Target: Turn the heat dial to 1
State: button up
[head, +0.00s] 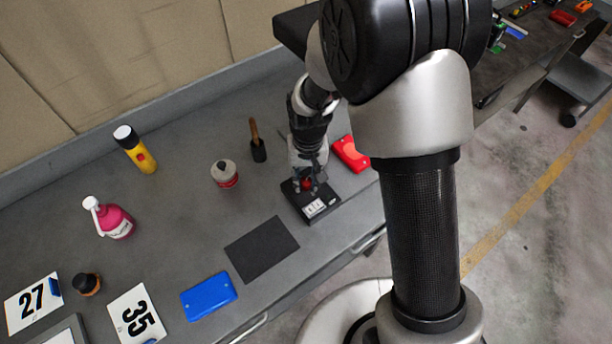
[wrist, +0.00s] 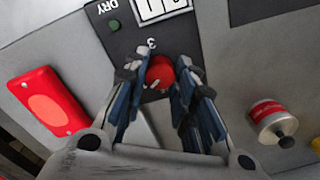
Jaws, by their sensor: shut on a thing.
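The heat dial is a red knob (wrist: 160,72) on a dark control box (head: 318,207). In the wrist view a "3" shows on the box beside the knob, and a green button (wrist: 114,25) and the word "DRY" are near the box's edge. My gripper (wrist: 157,82) is closed around the red knob, with a finger on each side. In the head view my gripper (head: 306,183) is over the box and partly hides the knob.
A red case (head: 350,153) lies close beside the box, and it also shows in the wrist view (wrist: 48,102). A red and white can (head: 225,174) and a brush (head: 257,140) stand to the left. A dark mat (head: 262,249) lies flat in front.

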aim_at(308, 181)
dwell(0.3)
jog(key=o, duration=1.1)
jog(key=shift+r, duration=0.1)
jog(key=r, duration=1.1)
jog(key=shift+d+r, duration=0.2)
jog(key=shift+r, duration=0.2)
